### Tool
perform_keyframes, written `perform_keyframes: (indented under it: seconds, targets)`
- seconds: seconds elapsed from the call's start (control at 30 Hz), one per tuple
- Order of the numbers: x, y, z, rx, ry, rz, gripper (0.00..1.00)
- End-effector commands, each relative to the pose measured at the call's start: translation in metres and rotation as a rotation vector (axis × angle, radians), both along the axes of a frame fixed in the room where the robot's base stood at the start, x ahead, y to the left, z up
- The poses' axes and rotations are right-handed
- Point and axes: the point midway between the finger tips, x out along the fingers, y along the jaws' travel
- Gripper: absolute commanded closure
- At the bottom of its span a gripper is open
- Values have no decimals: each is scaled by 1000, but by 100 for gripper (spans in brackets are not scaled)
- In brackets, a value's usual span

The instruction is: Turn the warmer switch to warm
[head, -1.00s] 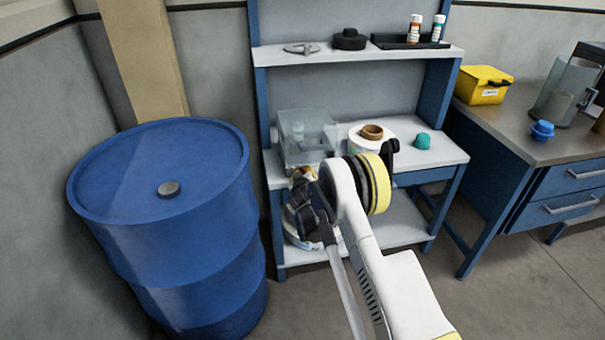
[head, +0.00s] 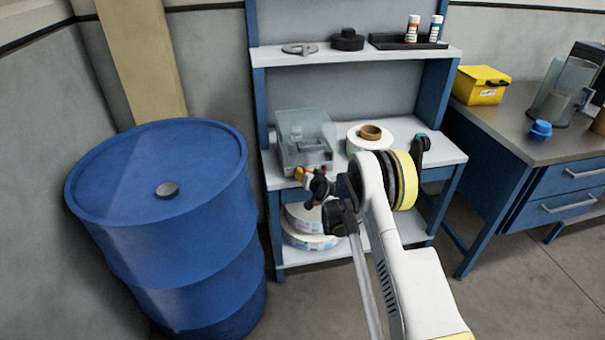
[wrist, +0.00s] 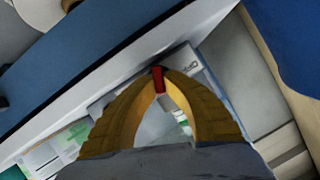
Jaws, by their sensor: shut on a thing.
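The labeller (head: 289,150), a grey box with a clear cover, stands on the left of the bench's middle shelf. In the wrist view a small red lever (wrist: 158,80), apparently the warmer switch, stands between my fingertips. My gripper (wrist: 161,73) has its yellow-brown fingers closed together at the tips on this lever. In the head view my gripper (head: 299,174) is at the labeller's lower front edge; the lever is too small or hidden to make out there. No marking for the warm position is readable.
A white reel with a brown core (head: 370,134) sits right of the labeller. White label reels (head: 305,241) lie on the lower shelf. A blue drum (head: 160,230) stands at left. A yellow box (head: 482,85) and blue cup (head: 540,130) are on the right-hand bench.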

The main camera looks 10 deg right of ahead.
Motion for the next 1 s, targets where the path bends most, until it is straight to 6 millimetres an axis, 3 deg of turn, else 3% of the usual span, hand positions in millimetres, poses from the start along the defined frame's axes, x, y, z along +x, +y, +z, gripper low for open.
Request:
perform_keyframes:
  seconds: [0.4,0.97,1.0]
  targets:
    - [0,-2,-1,202,0,0,100]
    - [0,-1,-1,235,0,0,100]
    - [0,-1,-1,235,0,0,87]
